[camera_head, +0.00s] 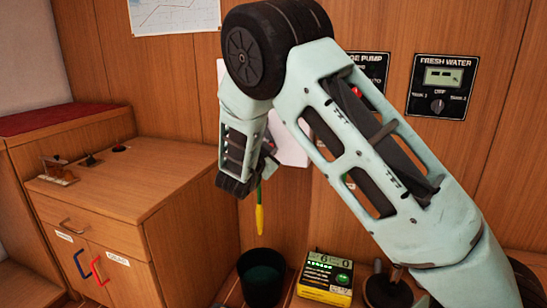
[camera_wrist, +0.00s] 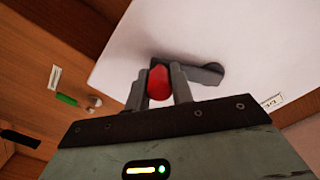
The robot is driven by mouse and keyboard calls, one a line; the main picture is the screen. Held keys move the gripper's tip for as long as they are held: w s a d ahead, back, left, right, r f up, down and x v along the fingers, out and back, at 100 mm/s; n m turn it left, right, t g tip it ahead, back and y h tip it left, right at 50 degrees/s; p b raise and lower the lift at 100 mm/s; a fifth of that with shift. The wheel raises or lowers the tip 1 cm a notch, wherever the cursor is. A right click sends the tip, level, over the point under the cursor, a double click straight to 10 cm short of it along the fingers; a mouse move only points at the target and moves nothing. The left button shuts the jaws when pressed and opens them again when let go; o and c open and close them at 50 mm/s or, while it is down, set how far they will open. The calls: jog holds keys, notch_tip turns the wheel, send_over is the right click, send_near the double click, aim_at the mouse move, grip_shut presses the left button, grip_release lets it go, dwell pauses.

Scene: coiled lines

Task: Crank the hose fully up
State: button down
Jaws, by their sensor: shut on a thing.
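My gripper (camera_wrist: 158,84) is shut on a red knob (camera_wrist: 158,78), with one finger on each side of it. The knob sits at one end of a dark crank arm (camera_wrist: 207,73), which runs to the right across a white panel (camera_wrist: 225,35). In the head view my own arm hides the knob and crank, and the white panel (camera_head: 292,150) shows only in part. A green hose end with a yellow tip (camera_head: 260,219) hangs straight down below my gripper (camera_head: 241,186). How much hose is wound in is hidden.
A dark bucket (camera_head: 246,291) stands under the yellow tip. A yellow box with a lit display (camera_head: 326,292) is to its right. A wooden cabinet (camera_head: 150,195) stands at the left. A fresh water panel (camera_head: 462,90) is on the wall.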

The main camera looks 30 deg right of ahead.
jog(key=w+a+r+m+b, duration=0.4)
jog(key=w+a+m+b, duration=0.2)
jog(key=m+b, duration=1.2)
jog(key=shift+w+a+m, duration=0.4)
jog(key=shift+w+m, duration=0.1)
jog(key=shift+w, duration=0.8)
jog(key=shift+r+t, duration=0.1)
jog(key=shift+t, duration=0.2)
jog(key=c, duration=1.2)
grip_release()
jog(key=p+v, duration=0.2)
jog(key=v, duration=1.5)
jog(key=shift+s+r+p, duration=0.2)
jog(key=shift+r+p, duration=0.1)
jog(key=shift+p, duration=0.1)
